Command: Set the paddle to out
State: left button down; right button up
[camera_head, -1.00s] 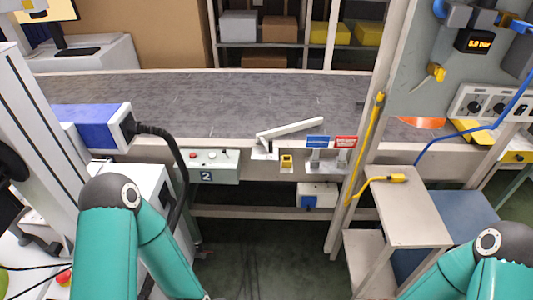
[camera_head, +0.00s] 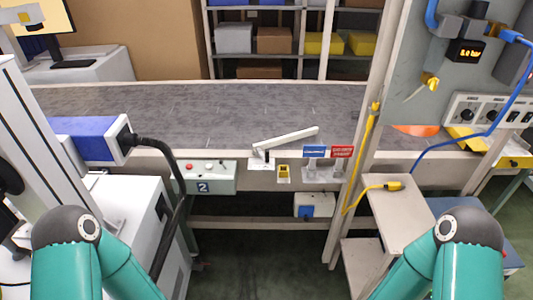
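The paddle (camera_head: 287,138) is a pale straight bar at the front edge of the grey conveyor (camera_head: 200,112). It lies at a slant, its left end near the front rail and its right end reaching farther back over the belt. A small dark and white mount (camera_head: 261,162) sits below its left end. Neither gripper is in view. Only teal links of my arms show at the bottom left and bottom right, well apart from the paddle.
A blue sign (camera_head: 314,152) and a red sign (camera_head: 343,152) stand right of the paddle. A yellow part (camera_head: 283,172) and a control box marked 2 (camera_head: 205,178) are on the front rail. A post (camera_head: 357,165) and a small shelf stand (camera_head: 398,205) are at right.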

aim_at(258, 148)
jog(key=u, duration=0.05)
jog(key=i, duration=1)
jog(key=z, duration=0.05)
